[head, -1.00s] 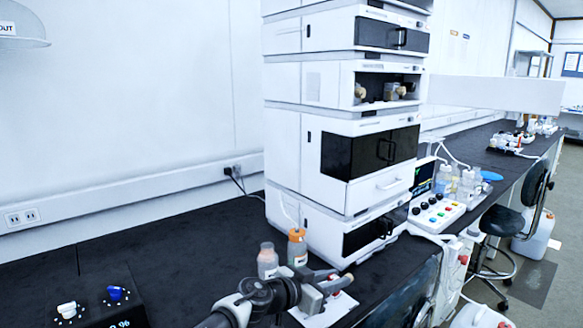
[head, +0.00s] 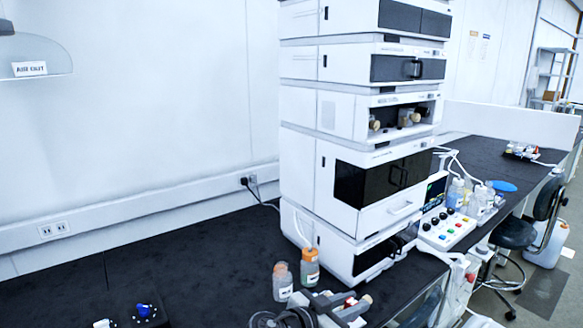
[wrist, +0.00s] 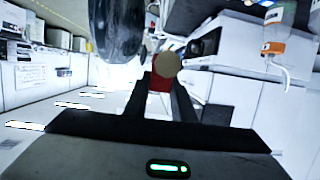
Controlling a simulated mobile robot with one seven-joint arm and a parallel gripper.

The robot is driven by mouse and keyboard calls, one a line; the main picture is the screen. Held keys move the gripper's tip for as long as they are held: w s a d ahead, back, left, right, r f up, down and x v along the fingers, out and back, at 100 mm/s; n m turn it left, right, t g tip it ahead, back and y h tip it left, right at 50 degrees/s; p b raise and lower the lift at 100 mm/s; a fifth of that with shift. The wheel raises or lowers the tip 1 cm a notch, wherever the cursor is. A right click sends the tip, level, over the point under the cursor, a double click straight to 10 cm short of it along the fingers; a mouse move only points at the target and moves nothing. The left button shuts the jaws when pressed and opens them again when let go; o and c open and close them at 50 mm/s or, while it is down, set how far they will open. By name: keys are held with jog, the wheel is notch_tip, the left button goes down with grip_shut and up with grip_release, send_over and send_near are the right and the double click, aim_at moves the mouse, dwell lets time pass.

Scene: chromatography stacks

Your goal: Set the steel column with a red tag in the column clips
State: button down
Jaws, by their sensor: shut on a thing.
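My gripper (head: 342,308) is low in the head view, in front of the stack's base. It is shut on the steel column with a red tag. The red tag (head: 349,301) shows between the fingers, and it shows in the wrist view (wrist: 157,83) below the column's round tan end (wrist: 167,64). Most of the column is hidden by the fingers. An open bay (head: 400,118) halfway up the white stack holds several tan and grey cylindrical parts. I cannot make out the column clips for certain.
Two bottles, one clear (head: 282,282) and one orange-capped (head: 310,267), stand on the black bench close behind my gripper. The white stack (head: 318,185) rises behind them. A button panel (head: 447,230) stands right of it. The bench at left is mostly clear.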

aim_at(353, 302)
notch_tip(353, 302, up, 5)
jog(key=p, duration=0.5)
jog(key=shift+d, duration=0.1)
jog(key=shift+f, duration=0.15)
